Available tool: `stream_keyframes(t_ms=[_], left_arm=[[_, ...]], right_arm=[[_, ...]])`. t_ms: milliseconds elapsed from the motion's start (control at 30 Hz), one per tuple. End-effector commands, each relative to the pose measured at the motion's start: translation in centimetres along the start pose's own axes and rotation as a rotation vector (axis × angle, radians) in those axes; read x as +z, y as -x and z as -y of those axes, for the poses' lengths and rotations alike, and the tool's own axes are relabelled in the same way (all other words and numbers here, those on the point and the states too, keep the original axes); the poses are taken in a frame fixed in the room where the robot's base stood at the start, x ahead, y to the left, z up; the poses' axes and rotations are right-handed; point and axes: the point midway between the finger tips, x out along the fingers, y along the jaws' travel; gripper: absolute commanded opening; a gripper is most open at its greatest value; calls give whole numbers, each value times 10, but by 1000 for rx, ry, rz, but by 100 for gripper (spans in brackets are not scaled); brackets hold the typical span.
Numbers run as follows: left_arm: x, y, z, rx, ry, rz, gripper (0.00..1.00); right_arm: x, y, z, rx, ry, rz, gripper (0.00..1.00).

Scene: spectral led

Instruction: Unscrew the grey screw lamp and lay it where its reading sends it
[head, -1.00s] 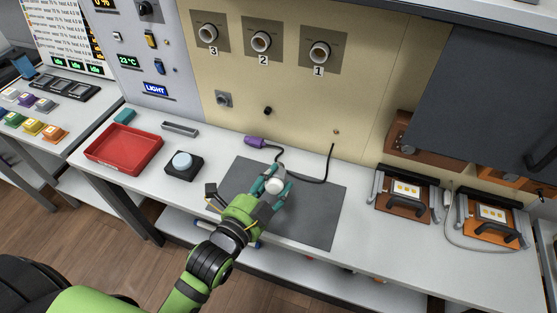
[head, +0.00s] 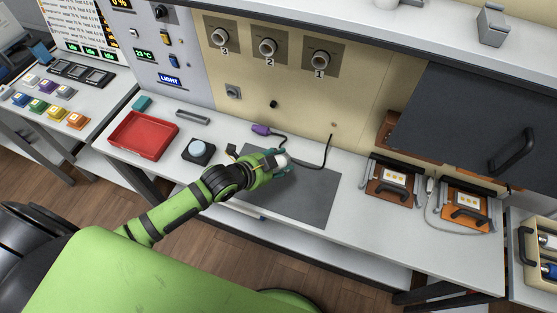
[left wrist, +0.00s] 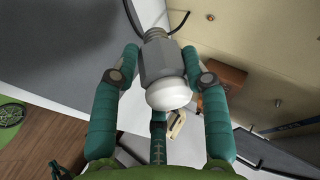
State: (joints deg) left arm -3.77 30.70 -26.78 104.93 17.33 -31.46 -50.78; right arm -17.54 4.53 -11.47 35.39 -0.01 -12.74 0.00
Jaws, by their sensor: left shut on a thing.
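My left gripper (head: 277,163) is shut on the grey screw lamp. The lamp's white dome (head: 282,160) shows at the fingertips in the head view, above the back part of the dark grey mat (head: 300,200). In the left wrist view the lamp has a grey faceted body (left wrist: 160,62), a white dome towards the palm and a threaded end pointing away. Teal fingers (left wrist: 188,62) close around the body. Three round sockets, numbered 3 (head: 222,36), 2 (head: 267,47) and 1 (head: 320,57), are on the beige panel and look empty. My right gripper is not in view.
A red tray (head: 113,139) and a pale-blue-topped button box (head: 198,152) stand left of the mat. A purple connector (head: 261,129) and black cable (head: 327,155) lie behind it. Two orange-brown fixtures (head: 393,190) (head: 466,205) stand right. A dark hood panel (head: 480,125) overhangs them.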

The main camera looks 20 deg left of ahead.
Motion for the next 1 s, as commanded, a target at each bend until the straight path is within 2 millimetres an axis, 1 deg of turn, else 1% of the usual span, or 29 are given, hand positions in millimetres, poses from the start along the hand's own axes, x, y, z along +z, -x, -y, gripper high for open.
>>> stream_keyframes(t_ms=[133,200,600,800,1000], left_arm=[[-2,3,2,-7,-16,14,0],[3,-4,-7,-7,-16,14,0],[24,-33,-43,-8,-18,13,0],[30,-41,-53,-8,-18,13,0],[30,-41,-53,-9,-17,12,0]], right_arm=[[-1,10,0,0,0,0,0],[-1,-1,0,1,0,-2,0],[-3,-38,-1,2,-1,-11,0],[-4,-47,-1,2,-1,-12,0],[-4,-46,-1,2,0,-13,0]])
